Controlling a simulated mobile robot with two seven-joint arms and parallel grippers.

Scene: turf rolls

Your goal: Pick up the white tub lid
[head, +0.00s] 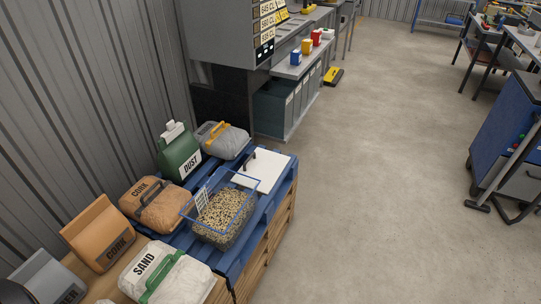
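The white tub lid (268,172) appears to be the flat white square panel on the far right end of the blue pallet (233,266). It lies flat, and a dark handle stands at its left side. A clear tub (222,213) with a blue rim and grainy contents stands just in front of it, close to its near edge. Neither of my grippers is in the head view.
Behind the tub stand a green DUST container (179,152) and a grey bag (226,141) with a yellow handle. CORK bags (156,205) and a SAND bag (164,274) are at left. A grey shelving unit (284,98) stands behind. The floor at right is open.

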